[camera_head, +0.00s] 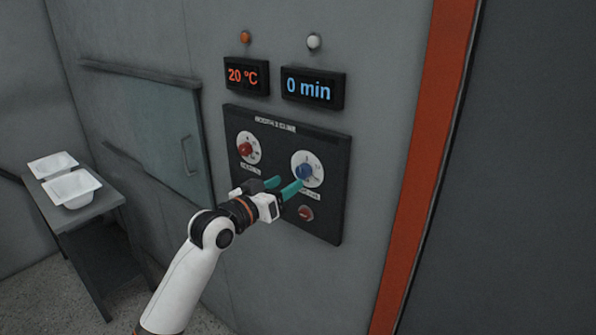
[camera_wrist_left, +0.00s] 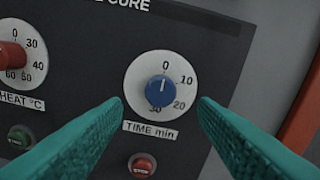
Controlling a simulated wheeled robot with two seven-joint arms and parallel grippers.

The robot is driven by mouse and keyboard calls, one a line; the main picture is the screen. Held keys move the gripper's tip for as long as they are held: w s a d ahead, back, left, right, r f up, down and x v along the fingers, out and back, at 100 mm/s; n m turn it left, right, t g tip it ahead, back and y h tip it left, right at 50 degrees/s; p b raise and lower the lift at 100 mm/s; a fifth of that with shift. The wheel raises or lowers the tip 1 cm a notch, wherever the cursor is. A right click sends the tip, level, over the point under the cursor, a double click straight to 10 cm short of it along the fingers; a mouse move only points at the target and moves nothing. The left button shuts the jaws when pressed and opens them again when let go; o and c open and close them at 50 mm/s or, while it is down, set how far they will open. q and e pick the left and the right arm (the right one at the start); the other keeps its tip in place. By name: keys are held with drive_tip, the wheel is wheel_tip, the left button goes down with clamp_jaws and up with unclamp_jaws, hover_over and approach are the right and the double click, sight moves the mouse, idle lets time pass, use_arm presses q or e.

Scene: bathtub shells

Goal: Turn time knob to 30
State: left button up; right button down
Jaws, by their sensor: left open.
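The blue time knob (camera_head: 305,171) sits on a white dial on the dark control panel (camera_head: 325,222). In the left wrist view the knob (camera_wrist_left: 160,91) is centred, its white pointer line toward 0; the dial marks read 0, 10, 20, 30, with 30 at the bottom. The time display (camera_head: 311,88) reads 0 min. My left gripper (camera_head: 284,186) is open in front of the panel, its teal fingers reaching toward the time knob. In the left wrist view the fingers (camera_wrist_left: 160,108) stand apart on both sides of the dial, not closed on the knob. My right gripper does not show.
The red heat knob (camera_head: 245,148) is left of the time knob, under the 20 °C display (camera_head: 245,75). A red button (camera_head: 306,213) is below the time dial. A green button (camera_wrist_left: 20,137) is lower left. White shells (camera_head: 72,189) lie on a bench at far left.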

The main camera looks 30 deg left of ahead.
sight(301, 175)
use_arm(q)
drive_tip(key=shift+w+d+p, duration=0.15)
drive_tip(key=shift+w+p, duration=0.15)
drive_tip(key=shift+w, duration=1.1)
drive_tip(key=shift+w+d+p, duration=0.1)
drive_tip(key=shift+w+p, duration=0.15)
drive_tip(key=shift+w, duration=1.1)
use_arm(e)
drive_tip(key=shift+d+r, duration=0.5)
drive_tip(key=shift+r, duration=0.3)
use_arm(q)
drive_tip(key=c, duration=1)
